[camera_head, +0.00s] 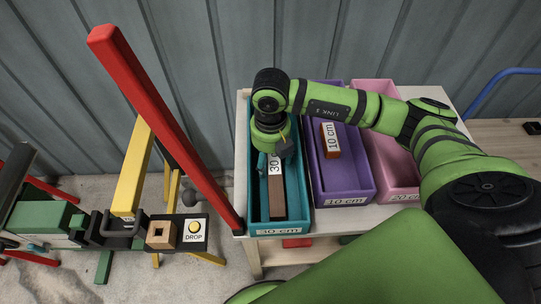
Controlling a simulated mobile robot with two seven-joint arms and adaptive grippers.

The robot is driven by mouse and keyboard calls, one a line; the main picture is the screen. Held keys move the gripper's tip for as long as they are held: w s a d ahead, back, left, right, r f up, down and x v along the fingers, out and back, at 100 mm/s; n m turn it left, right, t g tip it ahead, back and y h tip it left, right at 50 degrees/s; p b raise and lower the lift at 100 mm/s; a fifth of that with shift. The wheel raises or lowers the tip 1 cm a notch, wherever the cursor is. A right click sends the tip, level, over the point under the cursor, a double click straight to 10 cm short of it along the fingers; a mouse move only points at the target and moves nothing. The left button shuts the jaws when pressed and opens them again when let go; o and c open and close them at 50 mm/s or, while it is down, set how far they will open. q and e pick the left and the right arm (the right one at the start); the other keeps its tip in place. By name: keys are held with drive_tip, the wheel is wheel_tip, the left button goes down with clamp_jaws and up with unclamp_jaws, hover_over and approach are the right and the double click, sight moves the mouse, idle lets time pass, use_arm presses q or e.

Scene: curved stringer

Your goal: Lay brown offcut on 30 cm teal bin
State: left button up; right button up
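The teal bin (262,229) with a 30 cm label on its front stands at the left of the table. A long brown offcut (277,196) lies lengthwise within the bin's outline, with a white label reading 30 at its far end. I cannot tell whether it rests on the bin floor. My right gripper (283,152) is over the far half of the bin, right at the offcut's labelled end. The wrist hides its fingers, so their opening and any contact are unclear. My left gripper is out of view.
A purple bin (346,190) with a 10 cm reddish-brown block (330,139) and a pink bin (393,163) stand to the right. At left are a tall red bar (165,125), a yellow bar (131,170) and a DROP button (195,227). A corrugated wall is behind.

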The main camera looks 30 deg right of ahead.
sight(271, 158)
wheel_tip(271, 158, up, 12)
drive_tip(key=shift+r+b, duration=0.2)
drive_tip(key=shift+b, duration=0.1)
idle(0.4)
drive_tip(key=shift+d, duration=0.1)
